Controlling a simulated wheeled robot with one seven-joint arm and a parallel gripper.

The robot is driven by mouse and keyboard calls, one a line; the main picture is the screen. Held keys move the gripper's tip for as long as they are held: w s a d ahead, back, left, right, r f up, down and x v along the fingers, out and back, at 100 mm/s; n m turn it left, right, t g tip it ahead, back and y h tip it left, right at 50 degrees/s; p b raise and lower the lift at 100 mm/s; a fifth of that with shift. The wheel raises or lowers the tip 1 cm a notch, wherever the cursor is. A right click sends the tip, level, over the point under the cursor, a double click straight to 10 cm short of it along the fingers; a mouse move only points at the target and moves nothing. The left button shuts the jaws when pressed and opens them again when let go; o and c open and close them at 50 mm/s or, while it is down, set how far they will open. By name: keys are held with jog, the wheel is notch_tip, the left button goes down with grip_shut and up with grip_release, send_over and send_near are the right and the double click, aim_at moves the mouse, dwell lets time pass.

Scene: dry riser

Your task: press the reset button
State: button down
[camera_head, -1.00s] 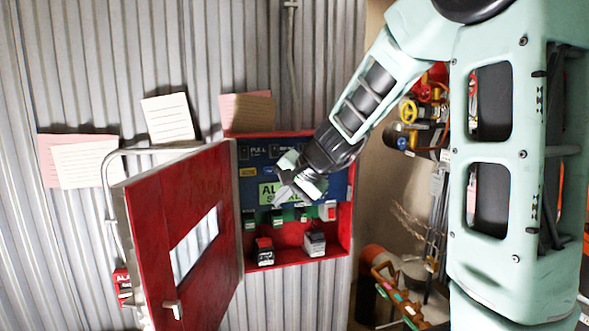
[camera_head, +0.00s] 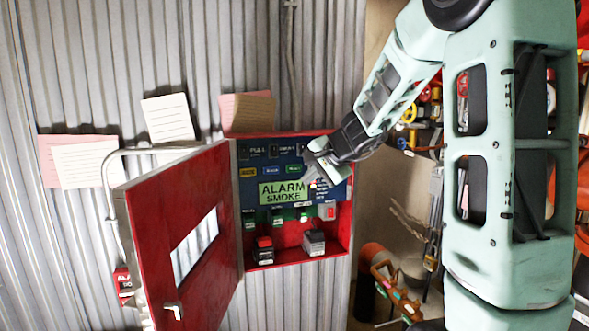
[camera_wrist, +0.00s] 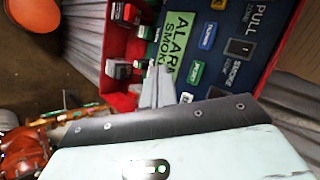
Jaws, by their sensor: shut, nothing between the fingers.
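The alarm panel (camera_head: 340,183) is a blue board in an open red box (camera_head: 345,240), with a green "ALARM SMOKE" display (camera_head: 283,192). Above the display is a row of small yellow (camera_head: 248,172), blue (camera_head: 271,170) and green (camera_head: 294,168) labelled buttons. I cannot read which one says reset. My gripper (camera_head: 308,180) is shut and empty, in front of the panel's right side. In the wrist view its fingertips (camera_wrist: 158,72) overlap the display's edge, beside the green button (camera_wrist: 195,72). I cannot tell whether they touch the panel.
The red door (camera_head: 190,235) stands open at the left. Small switches (camera_head: 277,217) and two blocky units (camera_head: 264,250) (camera_head: 314,242) sit in the lower box. Paper notes (camera_head: 168,117) hang on the corrugated wall. Pipes and valves (camera_head: 408,112) stand at the right.

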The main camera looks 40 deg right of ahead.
aim_at(301, 169)
jog(key=shift+w+d+p, duration=0.4)
jog(key=shift+w+d, duration=0.15)
jog(key=shift+w, duration=0.6)
jog(key=shift+w+d+p, duration=0.4)
jog(key=shift+w+d, duration=0.15)
jog(key=shift+w, duration=0.55)
jog(key=shift+w+d+p, duration=0.4)
jog(key=shift+w+d, duration=0.15)
jog(key=shift+w, duration=0.6)
jog(key=shift+w, duration=0.15)
jog(key=shift+w+d, duration=0.15)
jog(key=shift+w, duration=0.1)
jog(key=shift+w+d, duration=0.25)
jog(key=shift+w, duration=0.2)
dwell(0.4)
jog(key=shift+s+a+b, duration=0.45)
jog(key=shift+s+b, duration=0.15)
jog(key=shift+s, duration=0.25)
